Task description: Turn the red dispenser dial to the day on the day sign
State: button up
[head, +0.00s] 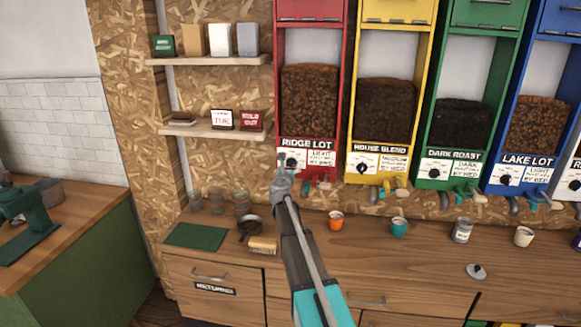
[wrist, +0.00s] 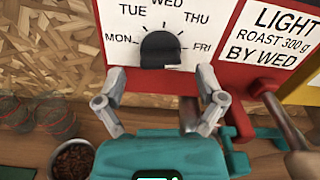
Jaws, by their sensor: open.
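The red dispenser (head: 337,80), labelled RIDGE LOT, stands at the centre in the head view. Its black dial (wrist: 160,46) is in the wrist view, on a white plate marked MON to FRI; I cannot clearly tell which day it points to. In the head view my gripper partly hides this dial. The day sign (head: 222,119) reads TUE and stands on the lower shelf. My gripper (head: 281,165) is open and empty just in front of the dial. In the wrist view its fingers (wrist: 161,75) are spread either side of and just below the dial, apparently apart from it.
Yellow (head: 350,120), green (head: 487,110) and blue (head: 546,80) dispensers stand to the right. A SOLD OUT sign (head: 252,119) is beside the day sign. The wooden counter (head: 370,260) below holds an orange cup (head: 336,221), a bean bowl (wrist: 72,160) and glasses.

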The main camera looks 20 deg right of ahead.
jog(key=shift+x, duration=0.95)
jog(key=c, duration=1.2)
jog(key=shift+o, duration=0.3)
